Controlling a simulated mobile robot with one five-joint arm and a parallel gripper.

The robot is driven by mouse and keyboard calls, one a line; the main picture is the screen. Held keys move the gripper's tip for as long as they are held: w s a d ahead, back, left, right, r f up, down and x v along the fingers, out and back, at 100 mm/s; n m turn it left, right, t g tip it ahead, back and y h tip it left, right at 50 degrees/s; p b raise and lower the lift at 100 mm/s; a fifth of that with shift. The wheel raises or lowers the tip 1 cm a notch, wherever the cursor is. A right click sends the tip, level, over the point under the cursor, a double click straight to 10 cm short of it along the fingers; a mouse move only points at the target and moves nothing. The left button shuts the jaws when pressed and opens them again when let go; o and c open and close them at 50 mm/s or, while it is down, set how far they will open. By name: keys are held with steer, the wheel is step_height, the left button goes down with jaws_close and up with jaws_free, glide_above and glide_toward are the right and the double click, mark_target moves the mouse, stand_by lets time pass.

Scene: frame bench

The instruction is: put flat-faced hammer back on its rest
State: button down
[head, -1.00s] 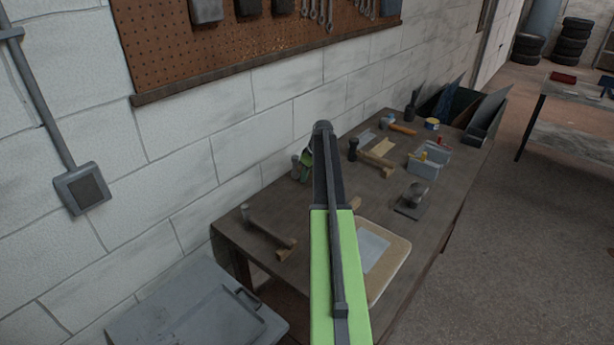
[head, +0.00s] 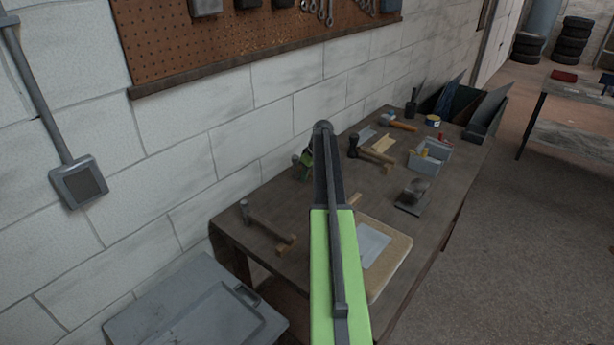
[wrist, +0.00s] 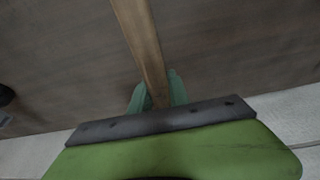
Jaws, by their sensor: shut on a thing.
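My gripper (wrist: 153,96), with green fingertips, is shut on a wooden handle (wrist: 141,38), taken to be that of the flat-faced hammer. In the head view my arm hides most of it. The handle's end (head: 354,199) shows right of my arm, and a grey head-like part (head: 296,160) shows left of the green gripper (head: 306,165). Its striking face cannot be made out. Another hammer (head: 262,224) lies at the near left with its handle by a wooden block (head: 287,245). A dark-headed hammer (head: 366,153) lies farther back by a second block (head: 388,168). Which rest is empty cannot be told.
The brown workbench (head: 325,212) stands along the wall. It carries a board with a grey sheet (head: 398,262), a metal tool on a plate (head: 412,195), a grey box (head: 427,161) and an orange-handled mallet (head: 402,125). A grey chest (head: 150,305) stands at the near left.

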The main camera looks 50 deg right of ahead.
steer(key=shift+f, duration=0.15)
steer(key=c, duration=1.2)
jaws_free()
steer(key=shift+o, duration=0.2)
steer(key=p+v, duration=1.6)
steer(key=v, duration=0.1)
steer(key=shift+r+p, duration=0.25)
steer(key=shift+p, duration=0.05)
steer(key=shift+a, duration=0.1)
